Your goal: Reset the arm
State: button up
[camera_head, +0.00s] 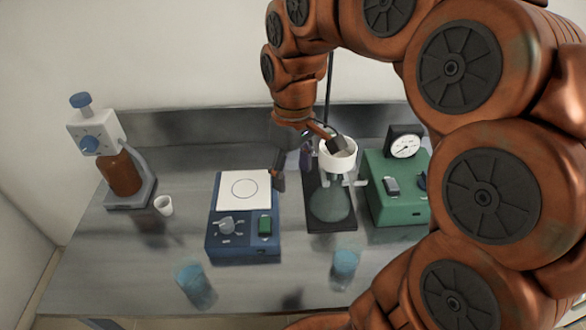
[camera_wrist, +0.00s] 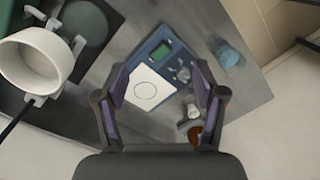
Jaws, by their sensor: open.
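My gripper (camera_head: 292,172) is at the end of my brown arm, which arches in from the right over the bench. It is open and empty, pointing down above the back of the bench, between the blue stirrer plate and the white funnel. In the wrist view my gripper (camera_wrist: 160,88) shows its two dark fingers spread apart, with the blue device (camera_wrist: 163,72) and its white top below between them. Nothing is between the fingers at their own height.
The white funnel (camera_head: 337,157) on a flask and stand is close to my gripper's right. A green gauge box (camera_head: 398,199) stands right of it. A blue stirrer (camera_head: 243,245), a white cup (camera_head: 164,205), an amber dispenser (camera_head: 119,173) and blue beakers (camera_head: 196,287) (camera_head: 344,268) also stand here.

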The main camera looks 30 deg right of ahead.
jog(key=shift+s, duration=0.1)
jog(key=s+a+f+m, duration=0.1)
jog(key=s+a, duration=0.1)
jog(key=s, duration=0.5)
jog(key=shift+s+f+m+g, duration=0.25)
jog(key=shift+f+m+g, duration=0.05)
jog(key=shift+f, duration=0.1)
jog(key=s+f+m, duration=0.1)
jog(key=s, duration=0.2)
jog(key=s+f+m, duration=0.1)
jog(key=s+f, duration=0.1)
jog(key=s, duration=0.2)
jog(key=s+a+f+m, duration=0.1)
jog(key=s, duration=0.3)
jog(key=shift+s+f+g, duration=0.1)
jog(key=shift+f+g, duration=0.15)
jog(key=shift+g, duration=0.05)
